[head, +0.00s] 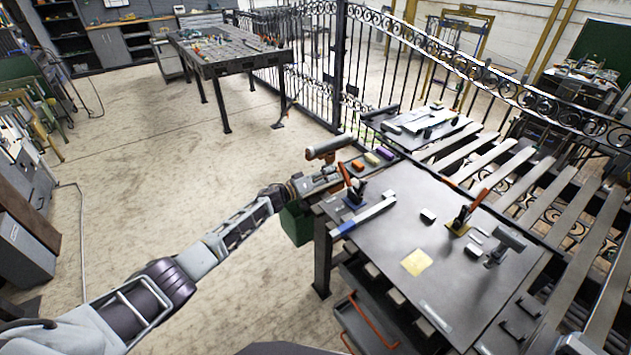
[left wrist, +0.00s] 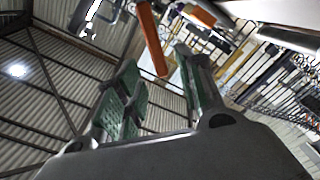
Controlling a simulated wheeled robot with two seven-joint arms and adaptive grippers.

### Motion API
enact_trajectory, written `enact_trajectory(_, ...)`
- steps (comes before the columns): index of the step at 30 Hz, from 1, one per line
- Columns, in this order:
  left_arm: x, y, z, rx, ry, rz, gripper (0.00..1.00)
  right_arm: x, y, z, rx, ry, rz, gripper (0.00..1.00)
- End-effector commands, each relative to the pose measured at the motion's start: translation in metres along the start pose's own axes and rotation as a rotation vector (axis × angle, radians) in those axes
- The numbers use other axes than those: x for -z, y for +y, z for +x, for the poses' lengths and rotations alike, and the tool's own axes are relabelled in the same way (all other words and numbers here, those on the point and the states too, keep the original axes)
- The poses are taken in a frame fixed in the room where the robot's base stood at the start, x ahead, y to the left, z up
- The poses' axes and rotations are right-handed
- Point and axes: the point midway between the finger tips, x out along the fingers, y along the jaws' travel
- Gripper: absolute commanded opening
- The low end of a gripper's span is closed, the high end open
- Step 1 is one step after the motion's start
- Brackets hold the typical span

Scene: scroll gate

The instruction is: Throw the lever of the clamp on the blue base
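The clamp on the blue base (head: 354,197) stands at the near-left corner of the grey workbench, its orange lever (head: 345,174) tilted up to the left. My left gripper (head: 333,180) is just left of this lever, low over the bench edge; its fingers are hard to make out in the head view. In the left wrist view my left gripper (left wrist: 160,72) is open, with green-padded fingers apart. An orange lever (left wrist: 152,38) shows in the gap between the fingertips; I cannot tell whether it touches them. My right gripper is not in view.
A second clamp on a yellow base (head: 458,228) with an orange lever stands farther right on the bench. A yellow square (head: 416,262) lies on clear bench surface.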

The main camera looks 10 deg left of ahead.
Motion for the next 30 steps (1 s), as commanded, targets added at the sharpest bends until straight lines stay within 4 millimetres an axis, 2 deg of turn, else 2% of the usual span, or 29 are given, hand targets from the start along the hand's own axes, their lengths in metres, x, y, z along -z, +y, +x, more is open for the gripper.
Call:
enact_trajectory(15,-0.001,-0.001,-0.042,0.002,-0.001,0.0,0.38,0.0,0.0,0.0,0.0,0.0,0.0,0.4)
enact_trajectory(30,0.0,-0.001,-0.046,0.001,0.0,0.0,0.38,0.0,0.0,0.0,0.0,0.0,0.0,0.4)
